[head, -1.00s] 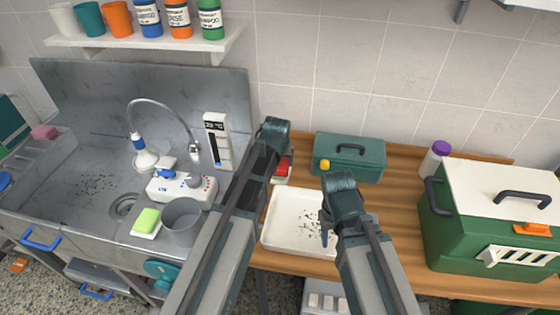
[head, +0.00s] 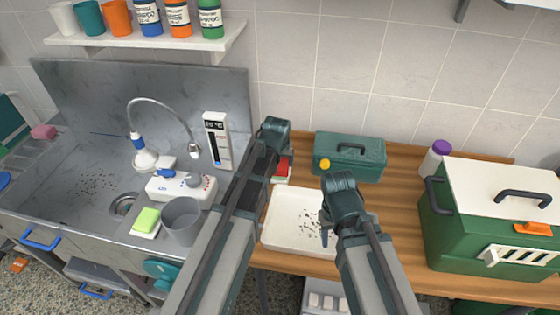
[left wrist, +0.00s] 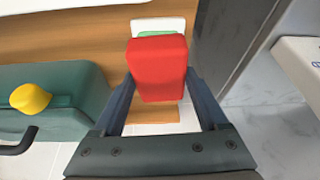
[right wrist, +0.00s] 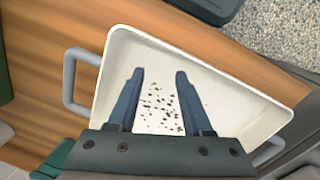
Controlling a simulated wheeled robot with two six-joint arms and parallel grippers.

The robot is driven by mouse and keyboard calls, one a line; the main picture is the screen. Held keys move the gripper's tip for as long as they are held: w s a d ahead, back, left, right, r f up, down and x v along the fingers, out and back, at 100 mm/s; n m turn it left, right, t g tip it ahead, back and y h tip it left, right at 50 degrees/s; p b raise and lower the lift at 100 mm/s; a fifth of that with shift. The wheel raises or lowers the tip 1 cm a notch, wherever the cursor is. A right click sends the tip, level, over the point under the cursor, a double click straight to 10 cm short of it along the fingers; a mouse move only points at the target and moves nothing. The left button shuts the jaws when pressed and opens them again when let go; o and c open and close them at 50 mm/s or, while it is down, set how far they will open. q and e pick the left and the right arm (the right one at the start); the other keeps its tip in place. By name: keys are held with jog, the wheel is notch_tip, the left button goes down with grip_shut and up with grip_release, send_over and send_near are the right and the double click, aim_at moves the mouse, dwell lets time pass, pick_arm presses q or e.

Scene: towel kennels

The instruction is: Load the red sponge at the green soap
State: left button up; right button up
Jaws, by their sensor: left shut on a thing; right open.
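The red sponge (left wrist: 158,68) is between the fingers of my left gripper (left wrist: 160,88), which is shut on it. The sponge also shows in the head view (head: 284,163), partly hidden by my left arm. Behind it in the left wrist view is a green block (left wrist: 158,34) on a white dish (left wrist: 172,23), mostly covered by the sponge; I cannot tell whether they touch. Another light-green block (head: 147,219) lies on a white dish by the sink. My right gripper (right wrist: 160,75) is open and empty over the white tray.
The white tray (head: 275,236) holds dark specks. A teal toolbox (head: 365,168) with a yellow knob stands behind it. A green box (head: 450,245) with a white lid and a purple-capped bottle (head: 435,158) are at right. A grey cup (head: 182,218) stands left of my left arm.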

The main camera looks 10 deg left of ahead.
aim_at(280, 162)
pick_arm(q)
jog(key=shift+f+b, duration=0.4)
pick_arm(e)
jog(key=shift+f, duration=0.4)
dwell(0.9)
pick_arm(q)
notch_tip(280, 162, up, 7)
jog(key=p, duration=0.7)
jog(key=shift+r, duration=0.1)
pick_arm(e)
notch_tip(280, 162, up, 7)
